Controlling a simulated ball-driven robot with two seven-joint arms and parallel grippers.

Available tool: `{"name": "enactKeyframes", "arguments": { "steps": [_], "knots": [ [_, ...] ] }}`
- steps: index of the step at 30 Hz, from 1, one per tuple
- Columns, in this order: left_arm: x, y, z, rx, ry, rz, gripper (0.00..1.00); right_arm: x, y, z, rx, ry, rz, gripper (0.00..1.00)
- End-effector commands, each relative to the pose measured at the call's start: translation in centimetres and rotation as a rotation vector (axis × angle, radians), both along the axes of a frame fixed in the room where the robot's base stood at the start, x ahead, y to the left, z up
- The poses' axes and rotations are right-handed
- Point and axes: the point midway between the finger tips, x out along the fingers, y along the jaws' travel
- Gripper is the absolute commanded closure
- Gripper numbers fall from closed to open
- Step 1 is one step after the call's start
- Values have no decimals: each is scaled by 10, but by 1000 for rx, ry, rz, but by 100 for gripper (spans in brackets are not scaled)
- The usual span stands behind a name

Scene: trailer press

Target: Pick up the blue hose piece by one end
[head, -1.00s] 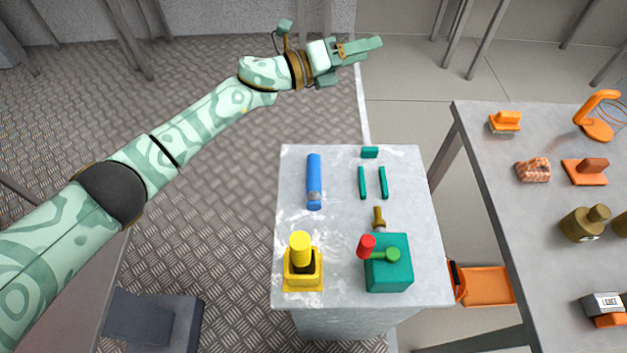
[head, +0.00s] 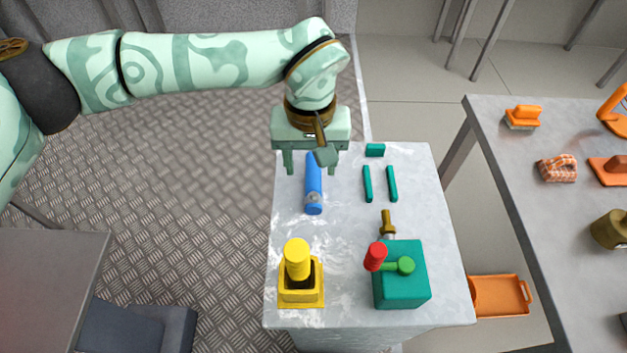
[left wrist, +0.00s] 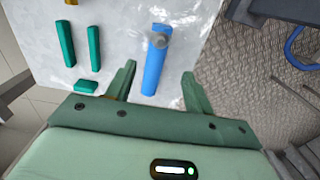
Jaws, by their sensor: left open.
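The blue hose piece (head: 313,183) lies on the grey table top at its back left, with a grey metal fitting near its front end. In the left wrist view the hose piece (left wrist: 153,72) lies beyond my fingers, its plain end lined up with the gap between them. My left gripper (head: 308,170) is open and empty, above the hose's far end; the wrist partly hides that end in the head view. In the left wrist view the left gripper (left wrist: 160,78) has its fingers on either side of the hose, apart from it. My right gripper is not in view.
The table (head: 345,260) also bears a yellow block with a cylinder (head: 300,275), a teal box (head: 402,285) with red and green parts, a brass piece (head: 388,223), two teal bars (head: 391,184) and a teal block (head: 375,150). A second table (head: 500,165) stands right.

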Motion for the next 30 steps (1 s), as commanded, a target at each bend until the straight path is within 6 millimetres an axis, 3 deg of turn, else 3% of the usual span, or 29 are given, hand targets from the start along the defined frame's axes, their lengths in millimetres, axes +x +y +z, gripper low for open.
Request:
{"name": "enactKeyframes", "arguments": {
  "steps": [1, 7, 15, 23, 24, 28, 30],
  "knots": [
    [0, 0, -10, -1, 4, 0, 47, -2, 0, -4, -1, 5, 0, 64],
    [-1, -1, -25, -2, 2, 0, 47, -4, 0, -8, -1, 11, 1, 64],
    [-7, -5, -67, -3, 4, 2, 47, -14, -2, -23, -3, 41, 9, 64],
    [-6, -5, -69, -3, -2, 2, 47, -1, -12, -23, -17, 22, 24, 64],
    [-6, -5, -69, -3, -1, 2, 50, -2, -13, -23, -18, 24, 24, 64],
    [-6, -5, -69, -2, -1, 2, 86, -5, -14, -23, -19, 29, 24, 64],
    [-6, -5, -69, -2, -1, 2, 91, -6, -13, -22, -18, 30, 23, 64]
  ]
}}
